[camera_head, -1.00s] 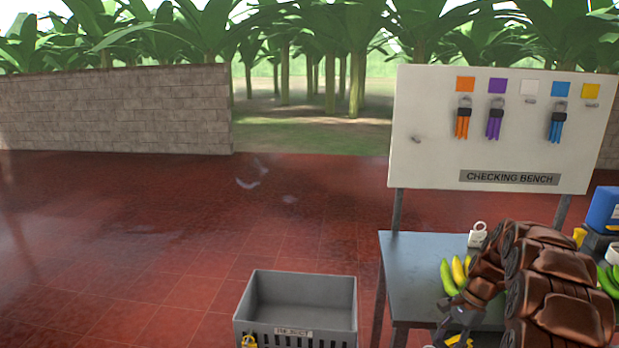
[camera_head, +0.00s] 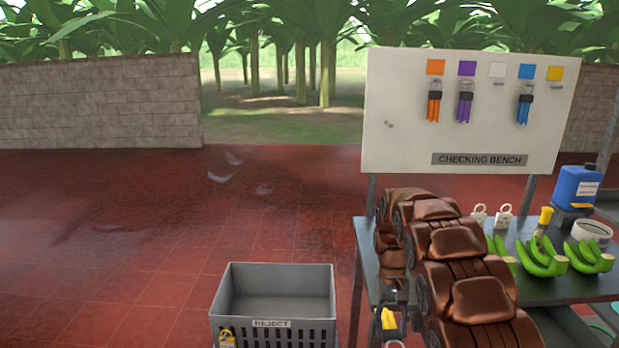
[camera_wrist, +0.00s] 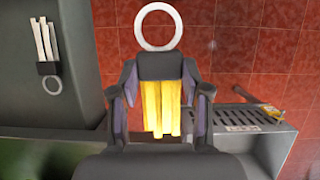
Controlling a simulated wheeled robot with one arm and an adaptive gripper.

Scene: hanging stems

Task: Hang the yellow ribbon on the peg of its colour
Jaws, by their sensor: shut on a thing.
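My gripper (camera_wrist: 160,100) is shut on the yellow ribbon (camera_wrist: 160,108), a bundle of yellow strips with a dark clip and a pale ring above it. In the head view the yellow ribbon (camera_head: 389,320) shows low beside the bench's left front, partly behind my arm. The yellow square (camera_head: 555,73) is at the right end of the white board (camera_head: 410,90). The yellow peg (camera_head: 556,87) below it is bare. Orange (camera_head: 434,104), purple (camera_head: 464,104) and blue (camera_head: 525,106) ribbons hang under their own squares. The peg under the white square (camera_head: 497,69) is bare.
Green bananas (camera_head: 545,258), a blue jug (camera_head: 577,187) and a bowl (camera_head: 592,232) are on the bench (camera_head: 510,291). A white ribbon (camera_wrist: 43,40) shows in the wrist view.

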